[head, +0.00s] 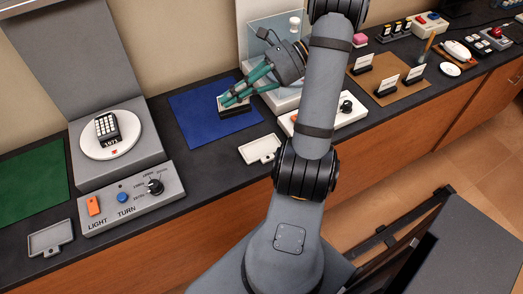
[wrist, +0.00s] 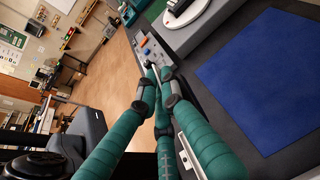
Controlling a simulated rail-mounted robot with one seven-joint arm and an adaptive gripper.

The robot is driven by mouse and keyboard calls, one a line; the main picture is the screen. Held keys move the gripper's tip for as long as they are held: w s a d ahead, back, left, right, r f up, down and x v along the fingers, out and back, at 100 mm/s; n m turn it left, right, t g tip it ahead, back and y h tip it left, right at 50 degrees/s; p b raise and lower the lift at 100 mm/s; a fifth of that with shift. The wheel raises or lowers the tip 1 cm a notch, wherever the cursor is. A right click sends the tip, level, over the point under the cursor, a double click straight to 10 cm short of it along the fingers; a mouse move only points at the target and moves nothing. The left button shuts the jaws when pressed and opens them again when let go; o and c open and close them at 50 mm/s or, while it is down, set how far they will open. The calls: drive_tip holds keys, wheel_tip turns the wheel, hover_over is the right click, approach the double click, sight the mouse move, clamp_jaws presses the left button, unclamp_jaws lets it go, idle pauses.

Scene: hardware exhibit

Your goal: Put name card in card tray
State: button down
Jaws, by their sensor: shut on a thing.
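My gripper (head: 226,102), with green fingers, is low over the blue mat. An empty white tray (head: 259,149) lies on the counter in front of the blue mat. A grey tray (head: 50,239) lies at the far left. White cards (head: 387,84) stand in black holders on the brown mat at right.
The blue mat (head: 195,115) is otherwise clear. A grey panel (head: 128,198) with knob and buttons, and a keypad device on a white disc (head: 108,148), stand to the left. A white panel (head: 318,122) with a knob lies right of the white tray. The green mat (head: 32,185) is bare.

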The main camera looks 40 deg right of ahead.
drive_tip(key=s+d+f+n+g, duration=0.1)
drive_tip(key=s+d, duration=0.1)
drive_tip(key=s, duration=0.4)
drive_tip(key=shift+s+d+f+b, duration=0.1)
drive_tip(key=shift+s+f+b, duration=0.15)
drive_tip(key=shift+f, duration=1.5)
drive_tip(key=shift+s+d+f+b, duration=0.1)
drive_tip(key=shift+f+b, duration=0.2)
drive_tip(key=shift+f, duration=1.45)
drive_tip(key=shift+s+f+b, duration=0.2)
drive_tip(key=shift+f+b, duration=0.05)
drive_tip(key=shift+f, duration=1.5)
drive_tip(key=shift+f, duration=0.2)
drive_tip(key=c, duration=1.9)
unclamp_jaws()
drive_tip(key=shift+r, duration=0.15)
drive_tip(key=p+v, duration=0.1)
drive_tip(key=v, duration=1.1)
drive_tip(key=shift+w+d, duration=0.1)
